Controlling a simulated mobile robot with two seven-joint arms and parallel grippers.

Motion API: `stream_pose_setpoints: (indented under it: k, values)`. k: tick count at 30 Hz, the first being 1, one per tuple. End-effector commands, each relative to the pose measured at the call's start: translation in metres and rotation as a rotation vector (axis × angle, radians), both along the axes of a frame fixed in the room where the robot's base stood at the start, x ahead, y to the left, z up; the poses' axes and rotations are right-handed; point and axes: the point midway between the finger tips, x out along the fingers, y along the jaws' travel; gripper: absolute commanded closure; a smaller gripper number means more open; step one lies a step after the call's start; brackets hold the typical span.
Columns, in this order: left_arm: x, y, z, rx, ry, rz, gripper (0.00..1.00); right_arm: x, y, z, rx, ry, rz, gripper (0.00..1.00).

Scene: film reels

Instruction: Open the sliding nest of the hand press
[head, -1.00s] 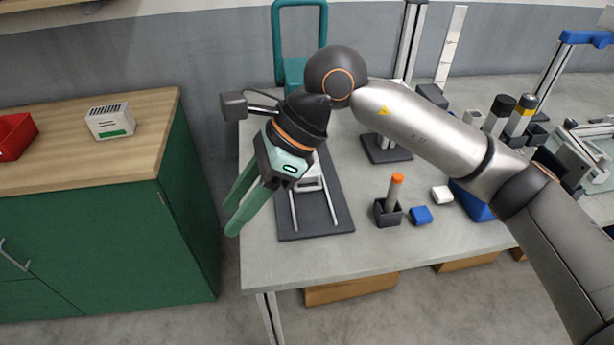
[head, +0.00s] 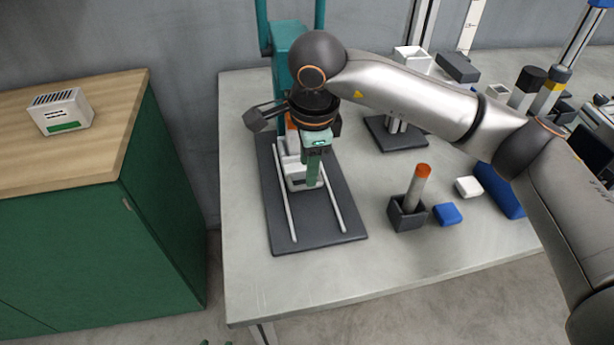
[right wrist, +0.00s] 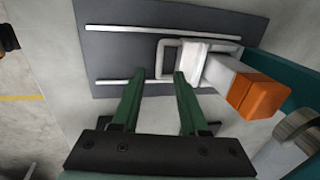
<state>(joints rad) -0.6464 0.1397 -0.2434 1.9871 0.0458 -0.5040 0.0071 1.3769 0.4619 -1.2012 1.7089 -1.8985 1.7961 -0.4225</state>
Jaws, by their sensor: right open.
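The hand press has a teal frame (head: 290,48) and a dark base plate (head: 318,228) with two pale rails. Its sliding nest (head: 297,172) is a white block between the rails with a loop handle at its front. In the right wrist view the handle (right wrist: 163,60) lies just beyond the fingertips. My right gripper (head: 313,183) points down over the nest, and its arm hides part of the press. In the right wrist view its green fingers (right wrist: 158,76) are apart and empty, beside the handle. Only two green tips, apparently my left gripper (head: 215,343), show at the bottom edge.
A dark holder (head: 408,217) with an orange-topped rod stands right of the press, near a blue block (head: 447,214) and a white block (head: 468,187). The table front is clear. A green cabinet (head: 80,235) stands left.

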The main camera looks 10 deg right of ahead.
Motion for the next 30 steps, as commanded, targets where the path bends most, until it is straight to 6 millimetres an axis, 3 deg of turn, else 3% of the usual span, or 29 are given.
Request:
stream_pose_setpoints:
  k: [3,9,20,30]
  values:
    - [0.002,0.001,0.001,0.001,-0.004,0.001,0.49,0.004,0.000,-0.023,0.000,0.004,-0.002,0.56]
    - [0.004,0.001,0.001,0.002,-0.009,0.002,0.49,0.008,0.000,-0.042,0.002,0.001,0.000,0.56]
    - [0.005,0.002,0.002,0.003,-0.011,0.002,0.49,0.009,0.000,-0.047,0.001,0.000,0.000,0.56]
    - [0.005,0.002,0.002,0.003,-0.011,0.002,0.49,0.009,0.000,-0.046,0.002,0.000,0.000,0.95]
